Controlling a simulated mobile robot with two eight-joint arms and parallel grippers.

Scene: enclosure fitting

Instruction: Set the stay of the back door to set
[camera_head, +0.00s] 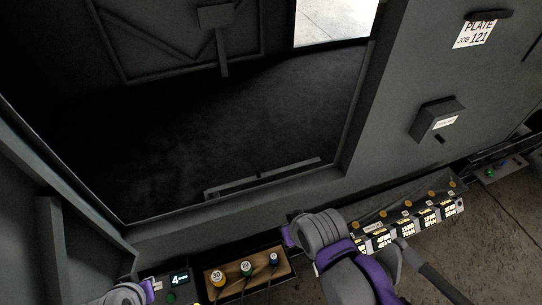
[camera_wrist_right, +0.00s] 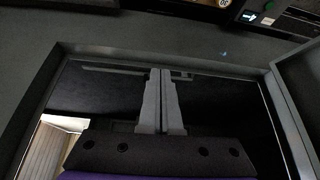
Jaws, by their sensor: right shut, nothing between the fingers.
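The enclosure (camera_head: 348,150) stands open before me, with a dark interior floor (camera_head: 180,135). A bright opening (camera_head: 335,20) shows at the back right; it also shows at the lower left of the right wrist view (camera_wrist_right: 48,145). A grey block with a thin bar (camera_head: 222,50) stands against the back; I cannot tell if this is the stay of the back door. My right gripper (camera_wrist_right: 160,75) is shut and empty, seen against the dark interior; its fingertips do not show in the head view. My left gripper's fingers are out of view.
A low bar (camera_head: 262,177) lies along the near sill. Below are a tray with three round-topped pieces (camera_head: 246,268), a small display (camera_head: 180,279) and a row of labelled boxes (camera_head: 415,227). A labelled box (camera_head: 437,118) sticks out on the right wall.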

